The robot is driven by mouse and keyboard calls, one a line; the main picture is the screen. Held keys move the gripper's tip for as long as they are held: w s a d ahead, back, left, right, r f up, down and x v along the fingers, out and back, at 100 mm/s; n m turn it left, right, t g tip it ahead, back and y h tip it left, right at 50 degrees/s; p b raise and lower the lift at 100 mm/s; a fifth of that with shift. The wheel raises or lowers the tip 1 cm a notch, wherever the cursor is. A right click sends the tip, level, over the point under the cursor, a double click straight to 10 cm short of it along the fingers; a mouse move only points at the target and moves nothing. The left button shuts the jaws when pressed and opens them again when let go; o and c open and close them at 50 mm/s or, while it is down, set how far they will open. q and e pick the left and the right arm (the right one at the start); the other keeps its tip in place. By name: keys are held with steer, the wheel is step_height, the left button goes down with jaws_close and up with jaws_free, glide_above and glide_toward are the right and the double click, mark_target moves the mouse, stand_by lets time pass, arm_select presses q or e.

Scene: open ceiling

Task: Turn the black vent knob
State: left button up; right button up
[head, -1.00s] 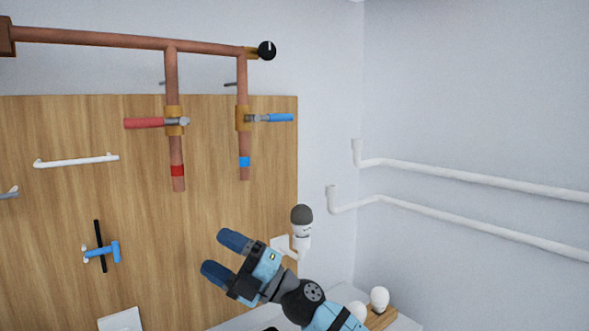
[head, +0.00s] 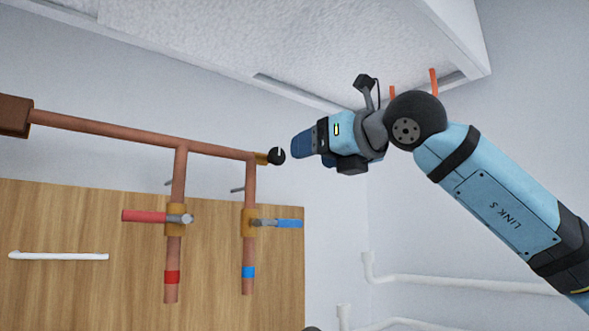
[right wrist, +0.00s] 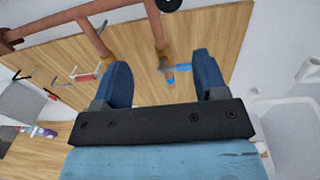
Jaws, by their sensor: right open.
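The black vent knob (head: 276,156) with a white mark sits at the right end of the horizontal copper pipe (head: 120,132). In the right wrist view the knob (right wrist: 168,5) shows at the top edge, beyond the fingertips and roughly between them in the picture. My right gripper (head: 300,146) is just right of the knob in the head view, with a small gap showing between them. Its two blue fingers (right wrist: 162,78) are apart and nothing is between them. My left gripper is not in view.
Below the pipe are a red-handled valve (head: 145,216) and a blue-handled valve (head: 288,223) on a wooden board (head: 80,290). White pipes (head: 460,281) run along the right wall. A pale ceiling panel (head: 330,40) is above my right arm.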

mark_target(279, 156)
steer(key=shift+m+t+h, duration=0.3)
steer(key=shift+t+h, duration=0.2)
steer(key=shift+t, duration=0.2)
steer(key=p+x, duration=0.1)
steer(key=x, duration=0.2)
steer(key=r+p+x, duration=0.1)
steer(key=x, duration=0.3)
steer(key=r+p+x, duration=0.1)
steer(key=x, duration=0.3)
steer(key=shift+w+d, duration=0.1)
steer(key=shift+w, duration=0.3)
steer(key=shift+w+a, duration=0.25)
steer(key=shift+w, duration=0.15)
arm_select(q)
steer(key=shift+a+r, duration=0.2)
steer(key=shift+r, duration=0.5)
arm_select(e)
steer(key=c, duration=0.9)
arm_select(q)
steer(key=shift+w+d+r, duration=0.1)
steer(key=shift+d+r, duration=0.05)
arm_select(e)
steer(key=shift+f, duration=0.1)
steer(key=shift+c, duration=0.2)
